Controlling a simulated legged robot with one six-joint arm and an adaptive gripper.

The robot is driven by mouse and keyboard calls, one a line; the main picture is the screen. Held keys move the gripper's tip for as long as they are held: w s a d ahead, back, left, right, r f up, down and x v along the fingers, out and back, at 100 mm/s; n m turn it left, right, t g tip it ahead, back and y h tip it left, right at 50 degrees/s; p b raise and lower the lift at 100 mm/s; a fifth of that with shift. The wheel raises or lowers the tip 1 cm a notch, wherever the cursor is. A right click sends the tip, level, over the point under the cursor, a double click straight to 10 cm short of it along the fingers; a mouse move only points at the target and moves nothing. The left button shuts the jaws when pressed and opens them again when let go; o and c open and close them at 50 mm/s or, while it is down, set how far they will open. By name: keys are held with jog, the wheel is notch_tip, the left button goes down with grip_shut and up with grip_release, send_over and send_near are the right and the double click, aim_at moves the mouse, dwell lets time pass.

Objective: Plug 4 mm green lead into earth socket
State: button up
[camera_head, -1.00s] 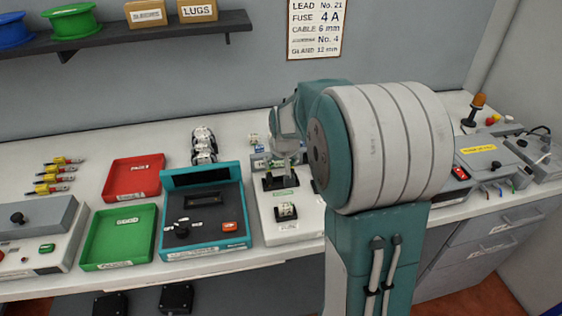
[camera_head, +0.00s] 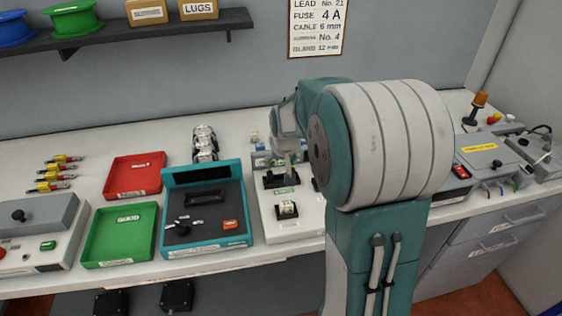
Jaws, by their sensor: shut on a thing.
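My gripper (camera_head: 288,160) points down over the white fixture (camera_head: 270,217) at the middle of the bench, just above its rear black holder (camera_head: 276,181). Its fingers are partly hidden behind my arm. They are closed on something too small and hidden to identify. A grey box (camera_head: 487,158) with a yellow label stands at the right of the bench. Small coloured ends, green and blue among them, show at its front edge; I cannot tell leads from sockets there. I cannot pick out the 4 mm green lead or the earth socket for certain.
A teal tester (camera_head: 205,238), a green tray (camera_head: 89,248) and a red tray (camera_head: 113,187) stand left of the fixture. An amber beacon (camera_head: 479,101) stands at the back right. My arm hides the bench between fixture and grey box.

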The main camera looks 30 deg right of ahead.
jog(key=shift+f, duration=0.35)
dwell(0.3)
jog(key=o, duration=0.9)
jog(key=shift+r, duration=3.5)
